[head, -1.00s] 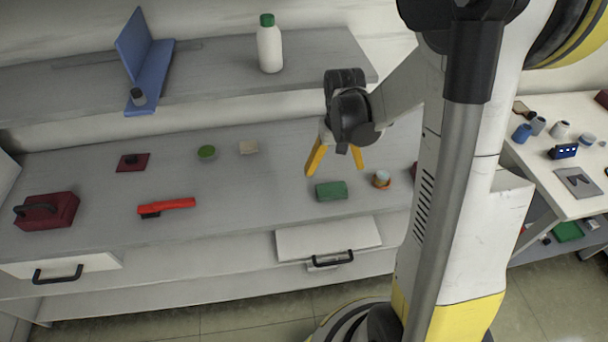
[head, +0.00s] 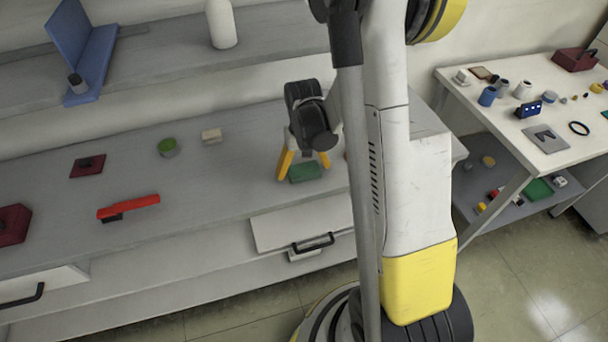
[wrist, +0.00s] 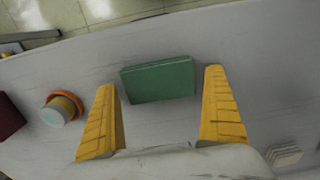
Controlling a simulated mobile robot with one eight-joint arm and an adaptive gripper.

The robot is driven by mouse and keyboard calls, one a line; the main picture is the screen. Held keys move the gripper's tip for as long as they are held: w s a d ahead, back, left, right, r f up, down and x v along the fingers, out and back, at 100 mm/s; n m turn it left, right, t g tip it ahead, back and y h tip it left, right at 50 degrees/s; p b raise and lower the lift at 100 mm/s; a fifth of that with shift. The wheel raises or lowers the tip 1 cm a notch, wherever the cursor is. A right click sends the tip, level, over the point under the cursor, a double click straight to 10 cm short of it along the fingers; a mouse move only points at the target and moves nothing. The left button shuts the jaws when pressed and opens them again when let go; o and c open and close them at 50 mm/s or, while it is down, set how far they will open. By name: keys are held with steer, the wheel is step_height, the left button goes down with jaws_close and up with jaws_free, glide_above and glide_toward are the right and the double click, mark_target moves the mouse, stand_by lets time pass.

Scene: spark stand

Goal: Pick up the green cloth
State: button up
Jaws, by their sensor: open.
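The green cloth (head: 306,172) is a small folded block lying on the grey counter, near its front edge. In the wrist view the cloth (wrist: 158,80) lies ahead of and between the two yellow fingers, with a gap on each side. My gripper (head: 305,168) is open and empty, pointing down close to the cloth; in the wrist view its fingertips (wrist: 163,82) stand wide apart. I cannot tell the exact height of the fingertips above the counter.
An orange-rimmed cup (wrist: 62,108) stands beside the left finger, with a dark red object (wrist: 8,118) beyond it. A drawer (head: 300,222) juts out below.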

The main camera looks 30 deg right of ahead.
mark_target(303, 167)
steer(key=shift+r, duration=0.1)
steer(key=c, duration=0.9)
steer(key=shift+r, duration=0.1)
steer(key=shift+r, duration=0.3)
step_height(303, 167, up, 4)
steer(key=p, duration=0.2)
steer(key=shift+p, duration=0.4)
steer(key=s+d+r+p, duration=0.1)
steer(key=s+r, duration=0.1)
steer(key=s, duration=0.1)
steer(key=s+d+r+p, duration=0.1)
steer(key=s+d+r, duration=0.1)
steer(key=s, duration=0.2)
steer(key=s+d+r+p, duration=0.1)
steer(key=s+d+r, duration=0.1)
steer(key=s, duration=0.1)
steer(key=shift+s+r+p, duration=0.1)
steer(key=shift+s+p, duration=0.15)
steer(key=shift+p, duration=0.1)
steer(key=shift+o, duration=0.4)
